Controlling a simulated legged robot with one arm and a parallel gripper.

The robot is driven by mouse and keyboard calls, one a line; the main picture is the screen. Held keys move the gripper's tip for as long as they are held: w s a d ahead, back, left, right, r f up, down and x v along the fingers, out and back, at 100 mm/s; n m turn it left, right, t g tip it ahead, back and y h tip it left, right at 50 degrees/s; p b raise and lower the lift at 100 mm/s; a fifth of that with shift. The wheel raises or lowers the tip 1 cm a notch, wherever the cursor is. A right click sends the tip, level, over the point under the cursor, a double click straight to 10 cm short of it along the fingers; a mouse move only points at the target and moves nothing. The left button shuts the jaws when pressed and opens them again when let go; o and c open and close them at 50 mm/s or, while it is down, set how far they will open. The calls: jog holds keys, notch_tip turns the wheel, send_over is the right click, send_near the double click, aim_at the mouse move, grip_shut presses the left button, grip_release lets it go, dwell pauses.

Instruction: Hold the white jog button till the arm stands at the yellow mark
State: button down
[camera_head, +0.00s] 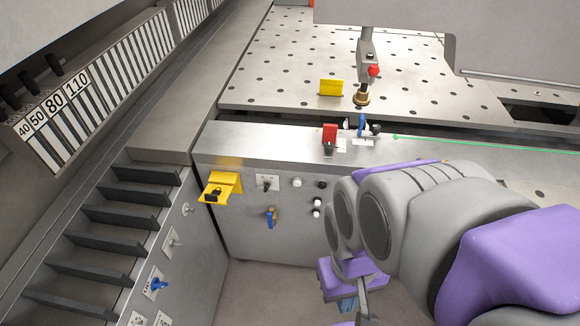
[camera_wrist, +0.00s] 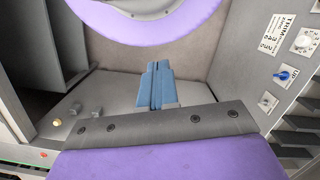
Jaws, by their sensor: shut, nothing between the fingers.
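I cannot tell which is the jog button. An upright arm with a red ball (camera_head: 373,70) and a brass foot (camera_head: 361,97) stands on the perforated table. The yellow mark (camera_head: 331,87) is left of the foot, with a gap between them. My gripper (camera_head: 347,304) hangs low in front of the panel, partly hidden by my arm. Its blue fingers (camera_wrist: 157,88) are shut and empty, apart from any button.
A yellow bracket (camera_head: 222,187) with a black part juts from the panel's left. A red block (camera_head: 330,133) and blue lever (camera_head: 361,125) stand on the ledge. Dark slats (camera_head: 120,215) and a side panel with a blue knob (camera_head: 156,284) lie left. Floor before the panel looks clear.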

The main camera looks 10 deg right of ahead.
jog(key=w+a+f+m+t+y, duration=0.1)
jog(key=w+a+f+t, duration=0.2)
jog(key=w+a, duration=0.75)
jog(key=w+a+f+t+y, duration=0.25)
jog(key=w+a, duration=0.35)
jog(key=w, duration=0.9)
jog(key=w+a+f+m+t+y, duration=0.1)
jog(key=w+a+f+t, duration=0.15)
jog(key=w+a, duration=0.75)
jog(key=w+d+f+m+t+h, duration=0.1)
jog(key=w+d+f+m+h, duration=0.1)
jog(key=w+d+f+h, duration=0.4)
jog(key=w+d+f+m+t+h, duration=0.1)
jog(key=w+d+f+m, duration=0.2)
jog(key=f, duration=0.5)
jog(key=s+d+f+h, duration=0.3)
jog(key=s+d+h, duration=0.1)
jog(key=d, duration=0.3)
jog(key=s+d+f+g+h, duration=0.1)
jog(key=s+d+f+h, duration=0.2)
jog(key=d+h, duration=0.3)
jog(key=shift+s+d+f+p, duration=0.2)
jog(key=shift+s+d+p, duration=0.25)
jog(key=shift+d, duration=0.55)
jog(key=shift+a, duration=0.1)
